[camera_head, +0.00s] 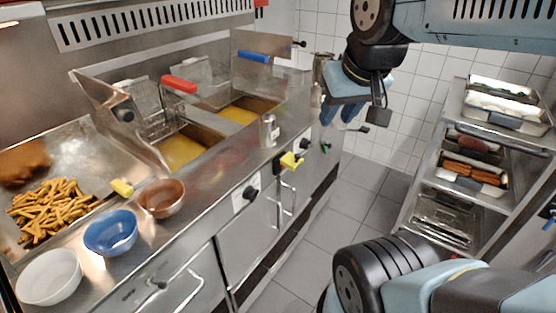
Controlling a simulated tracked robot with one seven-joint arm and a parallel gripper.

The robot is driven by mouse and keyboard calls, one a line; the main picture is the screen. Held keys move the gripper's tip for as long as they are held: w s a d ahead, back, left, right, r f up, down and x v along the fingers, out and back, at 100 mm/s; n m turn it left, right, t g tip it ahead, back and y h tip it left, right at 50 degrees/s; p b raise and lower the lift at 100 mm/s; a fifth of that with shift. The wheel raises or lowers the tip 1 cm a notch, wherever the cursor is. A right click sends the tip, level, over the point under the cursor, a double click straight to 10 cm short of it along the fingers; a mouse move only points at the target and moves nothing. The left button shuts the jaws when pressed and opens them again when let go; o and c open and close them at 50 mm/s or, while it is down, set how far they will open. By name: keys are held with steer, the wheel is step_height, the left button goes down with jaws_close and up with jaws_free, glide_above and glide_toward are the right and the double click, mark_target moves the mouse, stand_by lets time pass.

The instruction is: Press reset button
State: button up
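The fryer front (262,205) carries a black knob (250,193), another black knob (305,143), a yellow handle-like part (290,161) and a small green part (325,147). I cannot make out which part, if any, is the reset button. My gripper appears apart from all of these.
Two oil vats hold baskets with a red handle (179,85) and a blue handle (253,56). Fries (48,207) lie at left, beside white (48,277), blue (111,232) and brown (162,198) bowls. A rack (418,197) with trays stands right. The floor (335,215) between is clear.

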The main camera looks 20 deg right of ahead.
jaws_close()
stand_by(1.4)
